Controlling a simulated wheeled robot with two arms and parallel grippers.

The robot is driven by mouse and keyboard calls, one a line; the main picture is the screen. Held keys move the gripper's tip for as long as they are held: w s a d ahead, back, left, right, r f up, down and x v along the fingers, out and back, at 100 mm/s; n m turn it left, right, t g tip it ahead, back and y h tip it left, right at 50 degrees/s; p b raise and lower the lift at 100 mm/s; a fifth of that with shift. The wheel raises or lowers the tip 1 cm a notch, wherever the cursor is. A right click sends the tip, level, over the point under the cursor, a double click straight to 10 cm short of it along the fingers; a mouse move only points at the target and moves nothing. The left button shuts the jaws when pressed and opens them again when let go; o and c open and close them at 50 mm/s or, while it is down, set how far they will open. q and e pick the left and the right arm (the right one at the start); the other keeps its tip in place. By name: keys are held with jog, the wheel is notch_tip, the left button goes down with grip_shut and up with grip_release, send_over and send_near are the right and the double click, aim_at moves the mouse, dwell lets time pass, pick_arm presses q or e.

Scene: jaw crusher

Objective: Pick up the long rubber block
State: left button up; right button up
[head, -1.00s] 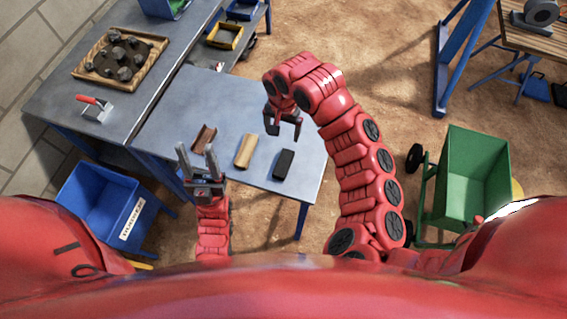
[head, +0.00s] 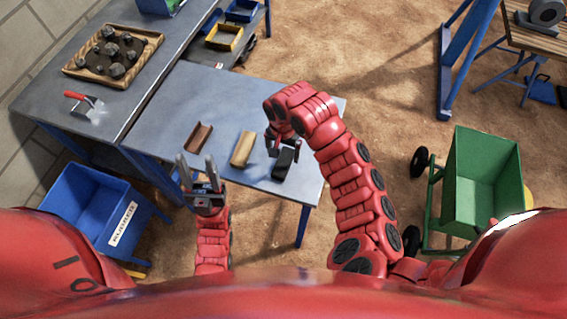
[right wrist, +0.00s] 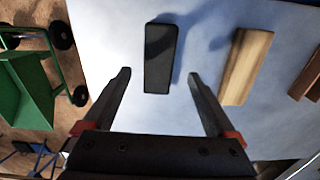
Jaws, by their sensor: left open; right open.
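The long rubber block is a black bar (head: 284,164) lying on the grey-blue table in the head view, at the right end of a row of three blocks. In the right wrist view the black block (right wrist: 160,58) lies ahead of and between the fingertips, not touching them. My right gripper (head: 282,150) is open above the block's far end and partly covers it in the head view; its two fingers (right wrist: 158,75) show spread in the right wrist view. My left gripper (head: 197,168) is open and empty at the table's front left edge.
A pale wooden block (head: 243,149) and a brown channel-shaped piece (head: 198,137) lie left of the black block. A tray of rocks (head: 70,70) and a trowel (head: 92,104) are on the left bench. A green cart (head: 480,215) stands right, a blue bin (head: 75,205) left.

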aim_at(284, 162)
jog(key=f+p, duration=0.1)
jog(key=f, duration=0.2)
jog(key=shift+s, duration=0.2)
jog(key=shift+w+f, duration=0.1)
jog(key=shift+f, duration=0.5)
grip_shut()
